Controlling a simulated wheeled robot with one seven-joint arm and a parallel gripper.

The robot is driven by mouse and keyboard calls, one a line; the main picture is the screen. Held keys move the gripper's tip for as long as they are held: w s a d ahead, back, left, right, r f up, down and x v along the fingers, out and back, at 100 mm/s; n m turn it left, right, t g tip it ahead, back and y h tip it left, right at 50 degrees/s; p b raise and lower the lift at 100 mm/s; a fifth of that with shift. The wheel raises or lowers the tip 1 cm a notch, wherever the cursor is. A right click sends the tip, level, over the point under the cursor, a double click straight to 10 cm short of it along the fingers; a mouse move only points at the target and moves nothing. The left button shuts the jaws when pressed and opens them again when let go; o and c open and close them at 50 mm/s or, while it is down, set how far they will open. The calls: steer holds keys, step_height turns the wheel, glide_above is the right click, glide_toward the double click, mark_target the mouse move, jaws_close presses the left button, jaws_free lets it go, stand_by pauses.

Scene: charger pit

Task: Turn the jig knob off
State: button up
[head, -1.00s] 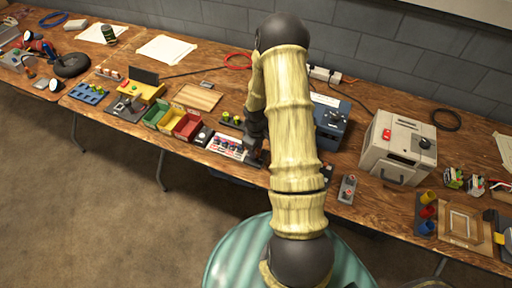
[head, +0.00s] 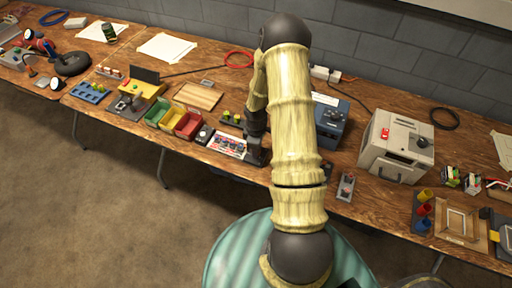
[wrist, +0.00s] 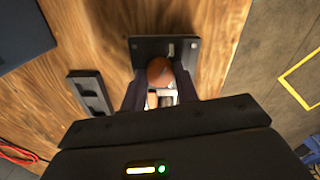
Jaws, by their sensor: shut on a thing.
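The jig is a dark plate (wrist: 183,46) on the wooden bench, seen in the wrist view. An orange-brown rounded knob (wrist: 160,70) stands on it. My gripper (wrist: 161,92) has its two dark fingers on either side of the knob and is shut on it. A pale part shows between the fingers just below the knob. In the head view my gripper (head: 256,148) is down at the bench, left of my forearm. The knob is hidden there behind my gripper. I cannot tell from its shape which way it is turned.
A dark two-slot block (wrist: 91,92) lies left of the jig in the wrist view. In the head view a printed card (head: 227,144) and red bin (head: 189,125) lie left, a blue box (head: 331,120) behind, and a grey box (head: 397,148) right.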

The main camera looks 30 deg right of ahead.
steer(key=shift+d, duration=0.1)
steer(key=o, duration=1)
steer(key=shift+c, duration=0.2)
steer(key=shift+r, duration=0.1)
step_height(320, 180, up, 17)
steer(key=shift+r, duration=0.15)
steer(key=s+a+r+m+t, duration=0.2)
steer(key=s+a+r+m, duration=0.7)
steer(key=s+a, duration=0.4)
steer(key=shift+a+m+t+p, duration=0.3)
steer(key=shift+a+m+p, duration=0.2)
steer(key=shift+a, duration=0.1)
